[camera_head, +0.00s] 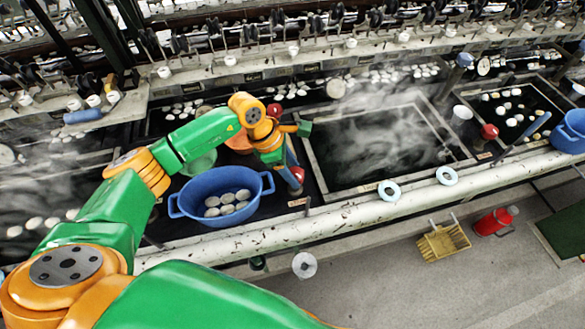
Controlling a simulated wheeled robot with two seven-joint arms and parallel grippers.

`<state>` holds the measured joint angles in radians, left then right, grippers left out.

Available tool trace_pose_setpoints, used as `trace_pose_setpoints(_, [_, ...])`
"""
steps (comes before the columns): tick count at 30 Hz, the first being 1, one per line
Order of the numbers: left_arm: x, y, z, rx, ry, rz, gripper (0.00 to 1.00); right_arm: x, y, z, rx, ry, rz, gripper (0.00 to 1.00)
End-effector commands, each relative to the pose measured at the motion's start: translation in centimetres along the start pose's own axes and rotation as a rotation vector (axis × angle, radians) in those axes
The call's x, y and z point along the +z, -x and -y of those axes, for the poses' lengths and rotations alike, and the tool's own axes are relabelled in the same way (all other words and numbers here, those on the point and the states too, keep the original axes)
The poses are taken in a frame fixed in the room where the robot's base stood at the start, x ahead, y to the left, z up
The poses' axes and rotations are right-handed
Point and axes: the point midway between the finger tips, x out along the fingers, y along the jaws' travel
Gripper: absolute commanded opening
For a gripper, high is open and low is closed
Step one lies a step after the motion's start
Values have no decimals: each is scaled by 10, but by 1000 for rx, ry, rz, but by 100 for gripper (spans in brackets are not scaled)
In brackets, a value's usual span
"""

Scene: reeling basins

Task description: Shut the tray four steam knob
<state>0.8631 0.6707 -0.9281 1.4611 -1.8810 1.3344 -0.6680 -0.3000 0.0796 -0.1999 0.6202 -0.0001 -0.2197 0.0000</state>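My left arm, green and orange, reaches in from the left over the basins. Its gripper (291,176) points down at the divider between two basins, beside a red knob (296,174). The fingers are small and partly hidden, so I cannot tell whether they are open or touch the knob. Another red knob (273,109) shows behind the wrist. A third red knob (489,131) stands on the divider right of the large steaming basin (385,150). Small labels sit on the front ledge, too small to read, so I cannot tell which knob is tray four's. My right gripper is not in view.
A blue two-handled tub (184,205) with pale cocoons stands left of the gripper. White rings (389,190) lie on the front rail. A yellow dustpan (442,241) and red canister (495,221) are on the floor. Steam blurs the basins.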

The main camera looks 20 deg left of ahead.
Motion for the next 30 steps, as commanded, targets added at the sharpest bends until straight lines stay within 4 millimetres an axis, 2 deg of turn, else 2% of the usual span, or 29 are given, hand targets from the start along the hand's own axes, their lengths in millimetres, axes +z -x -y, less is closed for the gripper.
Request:
trace_pose_setpoints(8, [0, -2, 0, -10, -25, 3, 0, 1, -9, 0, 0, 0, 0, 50])
trace_pose_setpoints(21, [-1, -6, -3, -112, -281, 3, 0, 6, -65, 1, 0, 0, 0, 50])
trace_pose_setpoints(30, [0, -3, -3, -176, -433, 3, 0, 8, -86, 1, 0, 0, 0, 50])
